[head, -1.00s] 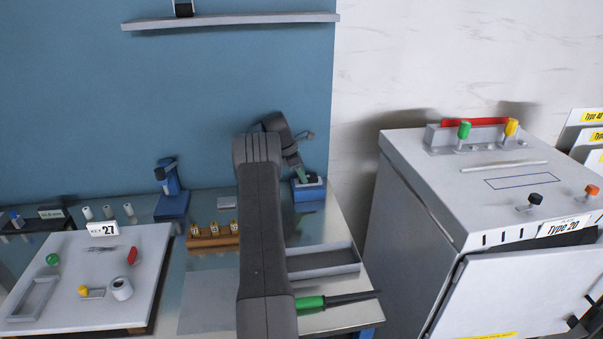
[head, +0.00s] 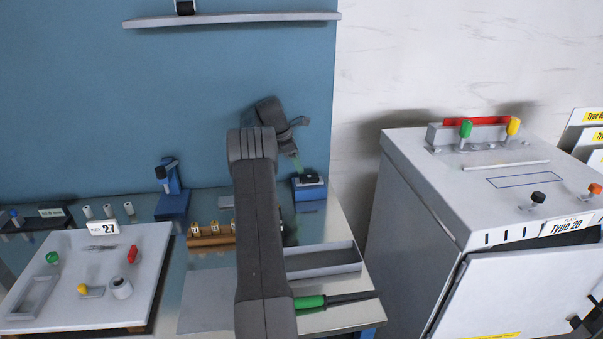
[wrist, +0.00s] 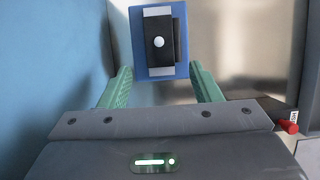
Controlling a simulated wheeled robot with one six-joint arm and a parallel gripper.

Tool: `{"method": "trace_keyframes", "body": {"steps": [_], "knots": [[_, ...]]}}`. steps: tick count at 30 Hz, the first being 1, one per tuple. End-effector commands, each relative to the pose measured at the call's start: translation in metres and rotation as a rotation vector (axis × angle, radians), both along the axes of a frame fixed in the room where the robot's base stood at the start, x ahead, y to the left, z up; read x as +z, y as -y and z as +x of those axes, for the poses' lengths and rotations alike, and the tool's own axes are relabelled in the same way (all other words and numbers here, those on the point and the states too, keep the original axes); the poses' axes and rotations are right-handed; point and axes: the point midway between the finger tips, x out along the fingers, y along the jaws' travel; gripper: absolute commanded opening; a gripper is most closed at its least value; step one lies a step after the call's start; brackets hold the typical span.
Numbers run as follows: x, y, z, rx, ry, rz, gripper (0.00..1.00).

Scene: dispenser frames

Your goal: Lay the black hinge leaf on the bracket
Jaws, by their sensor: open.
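The black hinge leaf (wrist: 155,52) lies on a pale grey piece that looks like the bracket (wrist: 158,11), whose ends show above and below it in the wrist view. A pale round dot shows on the leaf. Both are on top of a blue block (wrist: 138,60). In the head view the leaf (head: 309,178) is a dark patch on the blue block (head: 309,192) at the back of the bench. My gripper (head: 297,163) is just above the block, its green fingers apart. In the wrist view my gripper (wrist: 160,68) is open and empty.
A grey tray (head: 322,273) and a green-handled tool (head: 312,301) lie in front of the block. A blue stand (head: 172,195) is to the left, with a wooden rack (head: 208,240) before it. The blue wall (wrist: 50,55) is close on the left in the wrist view.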

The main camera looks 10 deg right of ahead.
Motion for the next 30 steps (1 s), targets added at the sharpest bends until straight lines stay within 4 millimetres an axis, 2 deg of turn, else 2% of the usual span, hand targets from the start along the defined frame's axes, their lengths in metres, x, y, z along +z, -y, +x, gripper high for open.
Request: {"method": "trace_keyframes", "body": {"steps": [6,12,24,30], "knots": [[0.041,-0.017,0.001,0.001,0.004,0.000,0.58],[0.059,-0.025,0.000,-0.001,0.000,0.000,0.58],[0.062,-0.026,0.000,0.000,0.000,0.000,0.58],[0.047,-0.019,0.000,-0.001,-0.003,0.000,0.58]]}}
